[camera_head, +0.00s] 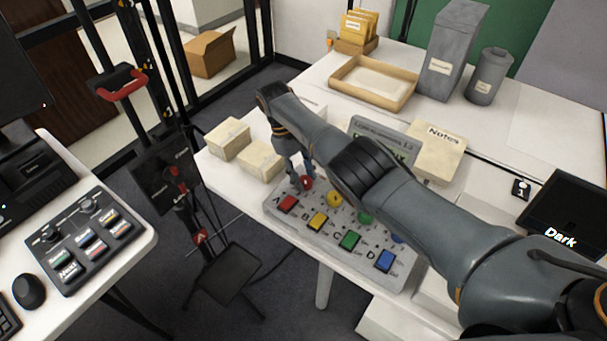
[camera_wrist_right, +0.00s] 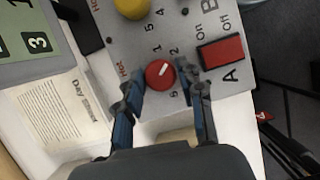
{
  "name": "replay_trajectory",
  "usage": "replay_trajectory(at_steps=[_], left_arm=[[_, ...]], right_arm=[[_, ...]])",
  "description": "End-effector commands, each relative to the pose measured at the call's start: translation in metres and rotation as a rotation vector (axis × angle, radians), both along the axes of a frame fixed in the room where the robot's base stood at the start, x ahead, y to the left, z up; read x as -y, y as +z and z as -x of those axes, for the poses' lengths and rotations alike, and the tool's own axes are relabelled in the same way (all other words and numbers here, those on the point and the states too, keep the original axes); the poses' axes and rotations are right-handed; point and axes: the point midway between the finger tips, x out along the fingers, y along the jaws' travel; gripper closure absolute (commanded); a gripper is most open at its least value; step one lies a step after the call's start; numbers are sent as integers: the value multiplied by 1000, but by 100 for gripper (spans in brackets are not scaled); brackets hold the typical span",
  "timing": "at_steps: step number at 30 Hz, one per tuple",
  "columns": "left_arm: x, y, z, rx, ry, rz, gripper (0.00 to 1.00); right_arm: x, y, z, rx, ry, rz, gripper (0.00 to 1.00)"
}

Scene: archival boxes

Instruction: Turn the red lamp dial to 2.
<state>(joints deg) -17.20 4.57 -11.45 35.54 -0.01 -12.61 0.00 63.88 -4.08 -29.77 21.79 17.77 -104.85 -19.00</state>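The red dial (camera_head: 306,183) sits on the grey control panel (camera_head: 340,222), behind the red A switch (camera_head: 286,204). In the wrist view the red dial (camera_wrist_right: 160,75) has a short white mark slanting to the upper right, roughly toward the printed 2. My right gripper (camera_head: 299,178) reaches down at the dial. In the wrist view its fingers (camera_wrist_right: 163,92) are apart, one on each side of the dial; gaps seem to show, and contact is not clear. My left gripper is not in view.
The yellow dial (camera_head: 334,199), green dial (camera_head: 366,217) and the yellow (camera_head: 318,221), green (camera_head: 349,241) and blue (camera_head: 385,261) switches are close by. Cardboard boxes (camera_head: 229,138) stand left of the panel. A notes box (camera_head: 437,152) is behind it. My right arm hides part of the panel.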

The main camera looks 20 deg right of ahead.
Motion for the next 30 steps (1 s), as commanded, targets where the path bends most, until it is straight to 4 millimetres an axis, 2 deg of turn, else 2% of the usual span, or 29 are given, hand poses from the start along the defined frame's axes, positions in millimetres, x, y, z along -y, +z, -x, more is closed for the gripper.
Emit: replay_trajectory(at_steps=[2, 14, 22, 26, 30], left_arm=[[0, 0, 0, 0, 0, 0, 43], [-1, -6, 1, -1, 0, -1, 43], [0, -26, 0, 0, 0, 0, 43], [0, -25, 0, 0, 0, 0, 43], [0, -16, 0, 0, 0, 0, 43]], right_arm=[[0, 0, 0, -1, 0, 1, 44], [1, -1, -1, 0, -44, 1, 44], [4, -2, -2, 1, -364, -1, 44], [5, 0, -1, 0, -553, 0, 44], [6, 3, -1, -3, -748, 0, 44]])
